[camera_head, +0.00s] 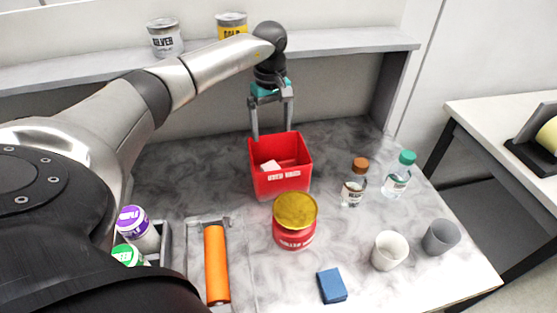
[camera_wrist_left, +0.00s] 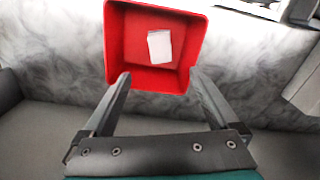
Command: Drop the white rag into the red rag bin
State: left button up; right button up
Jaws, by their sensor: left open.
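The red rag bin (camera_head: 281,183) stands on the marbled table, with a white label on its front. The white rag (camera_head: 270,166) lies inside it, on the bin's floor. In the left wrist view, the rag (camera_wrist_left: 160,46) rests flat inside the red bin (camera_wrist_left: 117,45), apart from my fingers. My left gripper (camera_head: 271,135) is open and empty, with its fingertips at the bin's back rim. It also shows open in the left wrist view (camera_wrist_left: 160,78). My right gripper is not in view.
A red can with a gold lid (camera_head: 295,211) stands in front of the bin. Two bottles (camera_head: 353,188), two cups (camera_head: 389,250), a blue block (camera_head: 331,286) and an orange roller (camera_head: 216,265) stand or lie around. A shelf (camera_head: 340,42) runs behind.

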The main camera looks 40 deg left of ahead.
pick_arm(q)
notch_tip(320, 180, up, 15)
dwell(0.5)
dwell(0.4)
